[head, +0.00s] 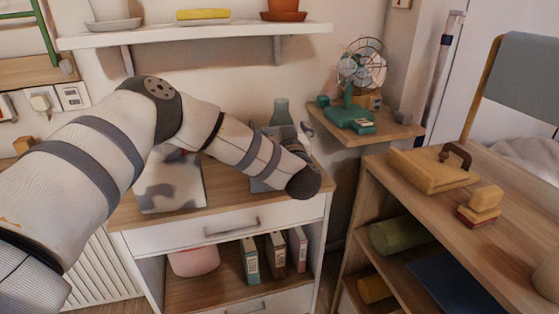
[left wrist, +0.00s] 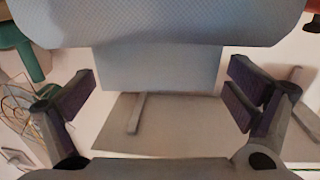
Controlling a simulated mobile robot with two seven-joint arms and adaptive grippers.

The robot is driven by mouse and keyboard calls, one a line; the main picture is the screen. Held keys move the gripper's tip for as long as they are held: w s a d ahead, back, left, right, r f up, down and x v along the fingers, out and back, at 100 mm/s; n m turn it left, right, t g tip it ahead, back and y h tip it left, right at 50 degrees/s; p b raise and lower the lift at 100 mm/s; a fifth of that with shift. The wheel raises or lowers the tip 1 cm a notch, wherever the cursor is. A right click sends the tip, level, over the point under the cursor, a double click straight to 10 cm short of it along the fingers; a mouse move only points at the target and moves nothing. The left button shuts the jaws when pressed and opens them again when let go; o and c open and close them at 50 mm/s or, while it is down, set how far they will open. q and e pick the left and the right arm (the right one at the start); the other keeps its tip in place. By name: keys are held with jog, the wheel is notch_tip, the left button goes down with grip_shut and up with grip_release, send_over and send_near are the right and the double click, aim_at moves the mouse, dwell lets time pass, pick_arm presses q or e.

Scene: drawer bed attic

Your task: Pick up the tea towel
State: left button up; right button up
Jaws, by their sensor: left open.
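My right gripper is not seen.
The white drawer cabinet (head: 190,238) holds binders (head: 276,254) and a pink bowl (head: 194,262) on its open shelf. A wall shelf (head: 200,37) hangs above. A green fan (head: 352,100) stands on a small shelf at right. A wooden bookcase (head: 390,190) flanks the cabinet.

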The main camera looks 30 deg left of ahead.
pick_arm(q)
jog(key=shift+w, duration=0.15)
jog(key=c, duration=1.5)
